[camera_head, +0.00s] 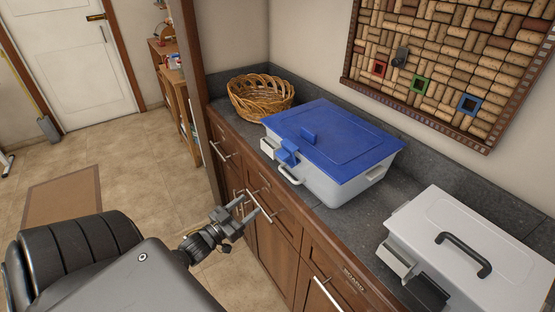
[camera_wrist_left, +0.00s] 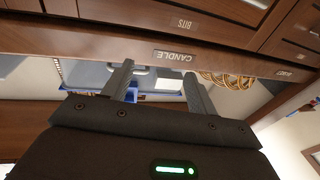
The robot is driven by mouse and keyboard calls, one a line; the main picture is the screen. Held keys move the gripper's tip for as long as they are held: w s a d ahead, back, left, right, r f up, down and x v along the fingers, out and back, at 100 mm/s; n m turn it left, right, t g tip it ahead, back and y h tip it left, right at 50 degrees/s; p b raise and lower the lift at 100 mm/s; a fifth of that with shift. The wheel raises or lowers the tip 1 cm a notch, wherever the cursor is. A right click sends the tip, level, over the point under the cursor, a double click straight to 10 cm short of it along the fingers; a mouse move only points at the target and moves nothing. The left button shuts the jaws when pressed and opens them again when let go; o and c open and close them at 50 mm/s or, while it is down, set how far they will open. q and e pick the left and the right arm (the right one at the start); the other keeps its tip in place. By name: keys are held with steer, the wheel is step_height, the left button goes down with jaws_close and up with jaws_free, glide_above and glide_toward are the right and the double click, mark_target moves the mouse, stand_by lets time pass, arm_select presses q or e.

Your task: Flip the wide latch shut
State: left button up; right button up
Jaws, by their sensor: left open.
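A storage box with a blue lid (camera_head: 335,140) and a pale body stands on the dark counter. At its front left a blue latch (camera_head: 287,153) juts out from the lid edge, apparently unfastened, above a pale bar handle (camera_head: 289,176). A white block-like part sticks out beside the latch. My left gripper (camera_head: 252,204) is open and empty, in front of the drawers, below and left of the box, apart from it. In the left wrist view its fingers (camera_wrist_left: 158,84) stand apart below the counter edge, with blue and white parts of the box beyond. My right gripper is not in view.
A wicker basket (camera_head: 261,97) stands left of the blue-lidded box. A white box (camera_head: 475,245) with a black handle stands to the right, with counter between. Drawer handles (camera_head: 259,205) protrude near my left gripper. A cork board (camera_head: 450,65) hangs above.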

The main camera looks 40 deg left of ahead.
mark_target(279, 158)
arm_select(q)
steer(key=d+r+m+t+h, duration=0.2)
steer(key=d+r+t+h, duration=0.15)
steer(key=r, duration=0.95)
steer(key=shift+g+h, duration=0.35)
steer(key=shift+g, duration=0.1)
steer(key=p+x, duration=0.3)
steer(key=x, duration=0.6)
steer(key=shift+a+r, duration=0.15)
steer(key=shift+r, duration=0.1)
steer(key=shift+w+p, duration=0.3)
steer(key=shift+w, duration=0.2)
steer(key=shift+r, duration=0.1)
